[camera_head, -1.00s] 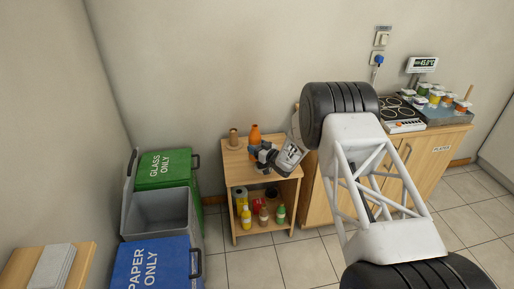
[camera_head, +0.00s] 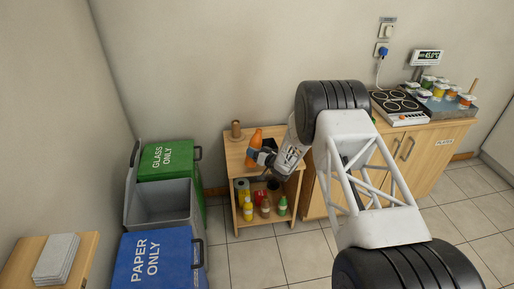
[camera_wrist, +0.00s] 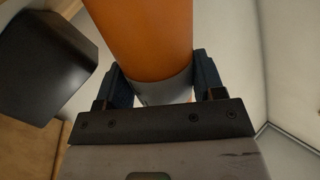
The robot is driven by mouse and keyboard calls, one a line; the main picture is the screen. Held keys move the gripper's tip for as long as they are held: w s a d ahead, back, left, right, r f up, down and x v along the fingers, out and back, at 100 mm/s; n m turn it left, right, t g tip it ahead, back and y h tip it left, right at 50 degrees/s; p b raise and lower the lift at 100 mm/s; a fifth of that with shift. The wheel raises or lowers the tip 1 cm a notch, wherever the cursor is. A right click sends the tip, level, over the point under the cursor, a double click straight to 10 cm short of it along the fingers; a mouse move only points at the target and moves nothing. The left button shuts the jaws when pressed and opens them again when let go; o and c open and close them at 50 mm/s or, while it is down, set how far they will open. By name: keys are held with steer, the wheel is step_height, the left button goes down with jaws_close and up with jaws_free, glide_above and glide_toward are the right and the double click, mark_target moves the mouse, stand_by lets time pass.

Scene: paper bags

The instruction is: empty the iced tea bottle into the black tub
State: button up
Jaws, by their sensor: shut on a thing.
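The iced tea bottle (camera_head: 255,138) is orange and is held over the small wooden shelf unit, leaning slightly in the head view. My gripper (camera_head: 261,157) is shut on it. In the wrist view the bottle (camera_wrist: 145,35) stands between the two fingers (camera_wrist: 155,88), with a pale grey band at the grip. A black tub (camera_wrist: 42,55) is at the upper left of the wrist view, beside the bottle and apart from it. In the head view I cannot make the tub out clearly, as my gripper and arm cover part of the shelf top.
The wooden shelf unit (camera_head: 236,163) has a brown cylinder (camera_head: 236,129) on top and several small bottles (camera_head: 248,208) below. A green glass bin (camera_head: 170,157), an open grey bin (camera_head: 165,205) and a blue paper bin (camera_head: 155,260) stand left. A hob (camera_head: 399,103) is at right.

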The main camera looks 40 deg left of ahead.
mark_target(259, 142)
steer(key=shift+s+f+m, duration=0.25)
steer(key=shift+f+m, duration=0.15)
steer(key=shift+s+f+m+g+h, duration=0.15)
steer(key=shift+s+m, duration=0.1)
steer(key=shift+m, duration=0.35)
steer(key=shift+s+f+m+g+h, duration=0.15)
steer(key=shift+s+m, duration=0.05)
steer(key=shift+m, duration=0.4)
steer(key=m, duration=0.1)
steer(key=f+m, duration=0.1)
steer(key=shift+s+m, duration=0.2)
steer(key=shift+m, duration=0.1)
steer(key=shift+w+r+m+g, duration=0.15)
steer(key=shift+r+m+g, duration=0.25)
steer(key=shift+m, duration=0.7)
steer(key=shift+w+r+m+g, duration=0.2)
steer(key=shift+r+m+g, duration=0.1)
steer(key=shift+r+m, duration=0.4)
steer(key=shift+w+r+m+g, duration=0.15)
steer(key=shift+r+m+g, duration=0.25)
steer(key=shift+m, duration=0.4)
steer(key=shift+w+r+m, duration=0.2)
steer(key=shift+r+m, duration=0.6)
steer(key=shift+r, duration=0.1)
steer(key=shift+w+r+m+g, duration=0.25)
steer(key=shift+w+r+m, duration=0.15)
steer(key=shift+r+m, duration=0.35)
steer(key=shift+w+r+m+g, duration=0.25)
steer(key=shift+w+r+m, duration=0.15)
steer(key=shift+r+m, duration=0.35)
